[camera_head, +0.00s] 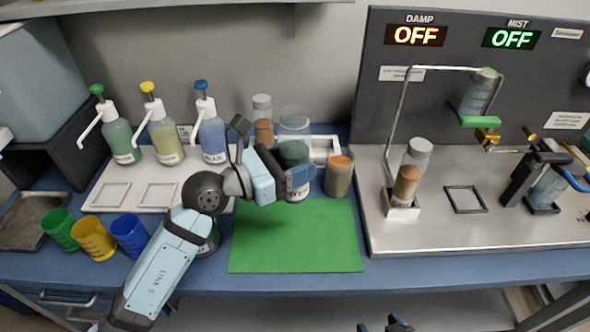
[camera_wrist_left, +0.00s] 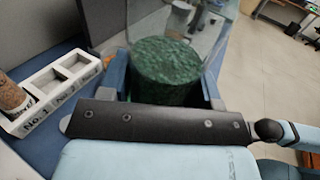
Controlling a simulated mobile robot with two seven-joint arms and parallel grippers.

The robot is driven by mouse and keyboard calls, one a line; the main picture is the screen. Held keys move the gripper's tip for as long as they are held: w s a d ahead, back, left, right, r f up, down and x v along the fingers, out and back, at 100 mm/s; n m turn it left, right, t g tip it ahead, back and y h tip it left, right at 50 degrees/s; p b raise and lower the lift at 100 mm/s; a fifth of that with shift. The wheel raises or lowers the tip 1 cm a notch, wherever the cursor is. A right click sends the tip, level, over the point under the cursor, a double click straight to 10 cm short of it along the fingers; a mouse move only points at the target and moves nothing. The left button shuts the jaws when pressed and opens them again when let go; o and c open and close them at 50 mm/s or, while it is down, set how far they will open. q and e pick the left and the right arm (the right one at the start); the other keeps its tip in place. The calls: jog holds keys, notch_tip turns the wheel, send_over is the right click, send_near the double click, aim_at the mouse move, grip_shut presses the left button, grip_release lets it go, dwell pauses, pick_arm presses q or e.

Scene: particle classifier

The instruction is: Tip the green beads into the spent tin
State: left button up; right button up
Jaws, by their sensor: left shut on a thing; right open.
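My left gripper (camera_head: 302,180) is shut on a clear jar (camera_head: 294,122) part-filled with green beads (camera_head: 294,153). The jar looks upright at the back edge of the green mat; I cannot tell whether it touches the surface. In the left wrist view the dark green beads (camera_wrist_left: 165,62) sit between the gripper's fingers. A shallow dark metal tin (camera_head: 32,222) lies at the far left; no label on it is readable, so I cannot tell that it is the spent tin. My right gripper (camera_head: 385,326) is open and empty at the bottom edge, mostly out of view.
A beaker of brown grains (camera_head: 340,176) stands right of the held jar. Green, yellow and blue cups (camera_head: 95,238) stand at front left, before several pump bottles (camera_head: 165,135). A metal bench (camera_head: 440,235) with apparatus fills the right. The green mat (camera_head: 297,240) is clear in front.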

aim_at(279, 149)
pick_arm(q)
jog(key=shift+r+p, duration=0.35)
jog(key=shift+r, duration=1.85)
jog(key=shift+f, duration=0.1)
